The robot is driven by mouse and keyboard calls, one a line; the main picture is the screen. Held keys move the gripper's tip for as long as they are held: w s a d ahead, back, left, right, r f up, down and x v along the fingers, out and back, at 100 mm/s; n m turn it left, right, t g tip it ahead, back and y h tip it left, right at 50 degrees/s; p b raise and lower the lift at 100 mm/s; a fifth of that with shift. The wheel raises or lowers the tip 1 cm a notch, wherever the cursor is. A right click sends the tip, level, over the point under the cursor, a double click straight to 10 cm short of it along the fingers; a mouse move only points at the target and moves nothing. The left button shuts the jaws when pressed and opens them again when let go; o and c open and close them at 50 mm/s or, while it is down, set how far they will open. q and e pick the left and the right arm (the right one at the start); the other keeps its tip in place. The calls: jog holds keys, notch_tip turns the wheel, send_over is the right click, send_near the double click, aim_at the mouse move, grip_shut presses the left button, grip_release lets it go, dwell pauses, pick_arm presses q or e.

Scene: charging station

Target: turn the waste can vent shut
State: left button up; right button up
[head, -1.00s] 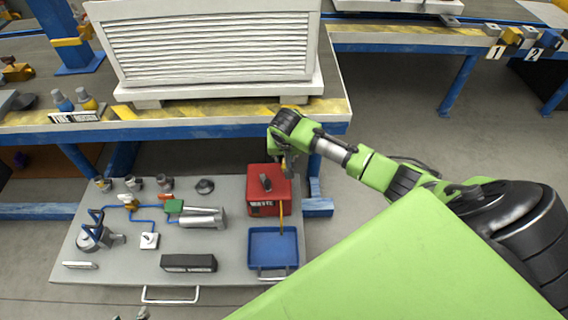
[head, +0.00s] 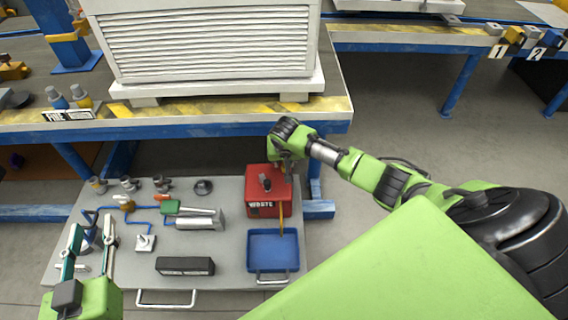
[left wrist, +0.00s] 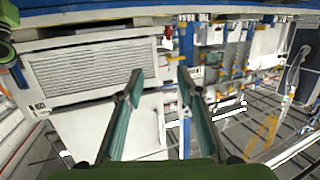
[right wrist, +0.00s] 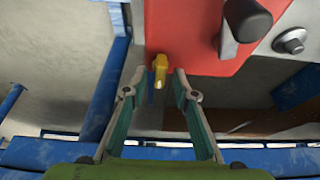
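The red waste can (head: 259,203), marked WASTE, stands at the right of the grey board. In the right wrist view its red top (right wrist: 190,40) carries a black knob and a small yellow vent lever (right wrist: 159,68) near its edge. My right gripper (right wrist: 160,72) is open, its fingertips on either side of the yellow lever, with visible gaps. In the head view this gripper (head: 279,166) is at the can's back right and mostly hides the lever. My left gripper (head: 92,228) is open and empty over the board's left side; its fingers also show apart in the left wrist view (left wrist: 159,74).
A blue tray (head: 293,252) sits in front of the can. A black box (head: 185,266), a silver cylinder and blue piping occupy the board. The blue-edged bench (head: 200,127) with a white louvred unit (head: 210,45) stands behind.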

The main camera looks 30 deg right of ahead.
jog(key=shift+f, duration=0.15)
pick_arm(q)
jog(key=shift+w+d+r, duration=0.1)
jog(key=shift+r, duration=0.35)
pick_arm(e)
jog(key=shift+c, duration=0.2)
grip_shut()
